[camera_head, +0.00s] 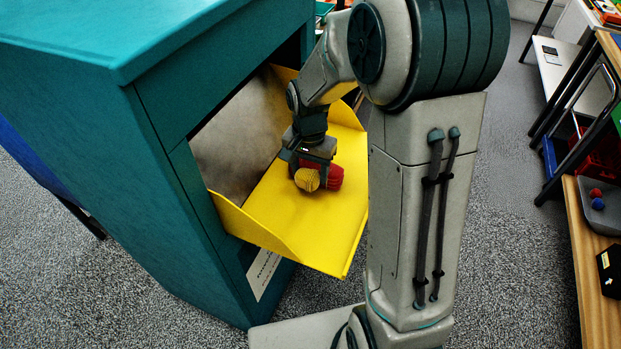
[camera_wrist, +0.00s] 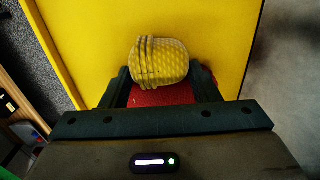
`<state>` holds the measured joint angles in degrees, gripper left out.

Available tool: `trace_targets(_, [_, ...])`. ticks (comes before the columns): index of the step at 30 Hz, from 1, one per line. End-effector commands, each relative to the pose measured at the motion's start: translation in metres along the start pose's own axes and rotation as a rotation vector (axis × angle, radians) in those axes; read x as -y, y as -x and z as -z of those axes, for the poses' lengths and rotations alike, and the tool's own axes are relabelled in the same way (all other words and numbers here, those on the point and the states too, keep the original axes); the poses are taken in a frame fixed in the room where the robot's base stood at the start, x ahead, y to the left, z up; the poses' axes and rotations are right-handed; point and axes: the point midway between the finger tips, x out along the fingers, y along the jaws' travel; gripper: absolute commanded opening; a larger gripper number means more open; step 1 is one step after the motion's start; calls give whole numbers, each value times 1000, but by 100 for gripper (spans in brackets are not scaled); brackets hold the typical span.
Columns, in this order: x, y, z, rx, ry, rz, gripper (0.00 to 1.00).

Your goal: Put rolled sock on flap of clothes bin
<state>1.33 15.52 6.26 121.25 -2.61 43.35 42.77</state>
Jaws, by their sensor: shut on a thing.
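The rolled sock (camera_head: 307,180) shows a ribbed yellow part and a red part beside it; the yellow end also shows in the wrist view (camera_wrist: 160,62). My gripper (camera_head: 314,165) points down over the yellow flap (camera_head: 295,225) and is shut on the sock. In the wrist view its dark fingers (camera_wrist: 163,82) stand either side of the red part. The flap hangs open from the teal clothes bin (camera_head: 150,170), with raised side walls. The sock is at or just above the flap's surface; I cannot tell whether it touches. The fingertips are partly hidden.
The bin's teal frame and top overhang the opening behind the flap. A grey panel (camera_head: 235,125) stands at the opening's back. My arm hides part of the flap's right side. Shelves and a wooden bench (camera_head: 597,280) stand at the far right, with open grey carpet between.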

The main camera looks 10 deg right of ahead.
Motion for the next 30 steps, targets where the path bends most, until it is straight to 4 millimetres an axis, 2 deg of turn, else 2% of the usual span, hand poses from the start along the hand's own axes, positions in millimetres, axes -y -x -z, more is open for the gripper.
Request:
trace_targets(6, [0, -30, -1, 4, 1, -3, 33])
trace_targets(9, [0, -39, -1, 3, 1, -2, 33])
trace_targets(20, [1, -44, -1, 1, 2, -1, 33])
trace_targets(21, [1, -44, -1, 1, 2, -1, 58])
trace_targets(23, [1, -43, -1, 1, 2, -1, 75])
trace_targets(24, [1, -43, -1, 1, 2, -1, 77])
trace_targets(30, [1, -42, -1, 1, 2, -1, 77])
